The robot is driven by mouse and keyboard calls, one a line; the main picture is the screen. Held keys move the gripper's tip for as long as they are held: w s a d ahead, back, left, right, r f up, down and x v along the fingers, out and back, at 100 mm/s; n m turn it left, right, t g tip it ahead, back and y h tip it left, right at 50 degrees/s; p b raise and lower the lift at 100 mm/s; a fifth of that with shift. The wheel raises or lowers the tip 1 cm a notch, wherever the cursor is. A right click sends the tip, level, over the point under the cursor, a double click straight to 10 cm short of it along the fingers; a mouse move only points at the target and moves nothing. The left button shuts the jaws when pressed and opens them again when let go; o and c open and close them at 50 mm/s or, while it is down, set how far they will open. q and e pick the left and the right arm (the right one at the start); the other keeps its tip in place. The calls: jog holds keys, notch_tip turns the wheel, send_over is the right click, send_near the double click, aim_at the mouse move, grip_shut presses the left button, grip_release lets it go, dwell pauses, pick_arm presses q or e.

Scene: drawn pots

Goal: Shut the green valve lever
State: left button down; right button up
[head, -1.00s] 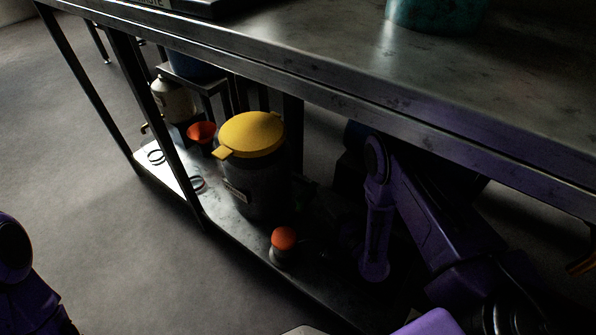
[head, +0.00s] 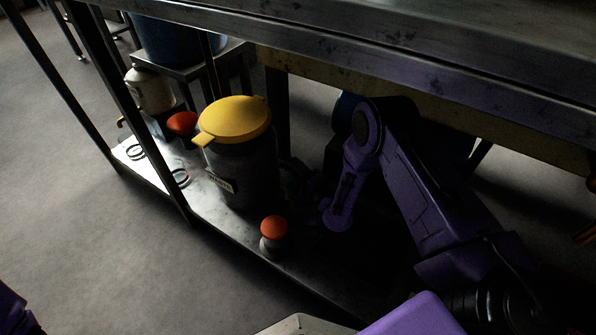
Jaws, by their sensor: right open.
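I cannot make out a green valve lever in the head view. Dim, dark shapes (head: 293,178) stand on the lower shelf just right of the yellow-lidded container, too dark to name. My right arm reaches under the table from the right. My right gripper (head: 322,206) is in deep shadow over the lower shelf, near those shapes; it is open, and I see nothing held in it. My left gripper is out of view; only a purple part of my left arm shows at the lower left corner.
The grey container with a yellow lid (head: 236,120) stands on the lower shelf (head: 222,222). An orange-capped jar (head: 274,229) stands in front of it. A red funnel-like piece (head: 182,123) and a white bottle (head: 149,90) are further left. The metal tabletop (head: 440,45) hangs above my right arm.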

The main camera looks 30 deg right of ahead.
grip_shut()
jog(key=h, duration=0.1)
jog(key=m+h+p, duration=0.1)
jog(key=s+m+h+p, duration=0.1)
jog(key=shift+s+d+r+h, duration=0.1)
jog(key=shift+d+r+h, duration=0.1)
jog(key=shift+d+h, duration=0.2)
jog(key=shift+s+d+f+m+h, duration=0.15)
jog(key=shift+s+m+h, duration=0.15)
jog(key=shift+m+h, duration=0.45)
jog(key=shift+s+d+f+m+h, duration=0.2)
jog(key=shift+m+h, duration=0.35)
jog(key=shift+h, duration=0.4)
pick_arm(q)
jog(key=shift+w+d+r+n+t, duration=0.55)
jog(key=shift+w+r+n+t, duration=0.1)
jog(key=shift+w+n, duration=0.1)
pick_arm(e)
grip_release()
jog(key=shift+r, duration=0.15)
jog(key=shift+s, duration=0.1)
